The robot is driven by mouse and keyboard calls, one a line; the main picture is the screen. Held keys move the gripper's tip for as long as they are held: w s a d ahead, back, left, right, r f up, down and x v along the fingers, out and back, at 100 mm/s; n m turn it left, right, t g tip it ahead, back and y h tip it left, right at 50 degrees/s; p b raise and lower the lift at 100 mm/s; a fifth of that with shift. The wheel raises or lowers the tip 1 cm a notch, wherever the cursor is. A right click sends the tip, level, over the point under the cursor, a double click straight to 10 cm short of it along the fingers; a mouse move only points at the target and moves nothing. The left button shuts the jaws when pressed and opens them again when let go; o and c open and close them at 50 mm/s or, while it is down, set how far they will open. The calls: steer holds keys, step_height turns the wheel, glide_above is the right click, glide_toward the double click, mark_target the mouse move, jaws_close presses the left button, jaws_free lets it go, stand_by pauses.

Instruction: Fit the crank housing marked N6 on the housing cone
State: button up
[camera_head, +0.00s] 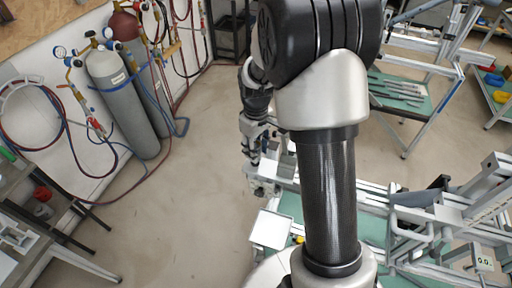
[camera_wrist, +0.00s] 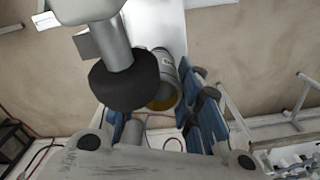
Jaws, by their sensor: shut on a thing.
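In the wrist view my gripper (camera_wrist: 154,108) has blue-padded fingers and is shut on a short grey tube, likely the crank housing (camera_wrist: 167,66). The tube has a yellowish inner ring at its near end and a small label whose text is too small to read. A thick black round piece on a grey shaft, perhaps the housing cone (camera_wrist: 124,78), stands nearer the camera. It covers part of the left finger and of the tube's left side. I cannot tell whether the two touch. In the head view my gripper (camera_head: 258,158) is small, left of my arm link.
A white tray (camera_head: 271,230) stands below my gripper in the head view. The metal frame jig (camera_head: 470,212) spreads to the right, partly hidden by my arm. Gas cylinders (camera_head: 124,102) and hoses stand at the left wall. The floor (camera_head: 192,205) between is clear.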

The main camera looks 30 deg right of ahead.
steer(key=shift+f+b, duration=0.65)
steer(key=shift+f, duration=0.3)
steer(key=o, duration=1.2)
step_height(320, 180, up, 12)
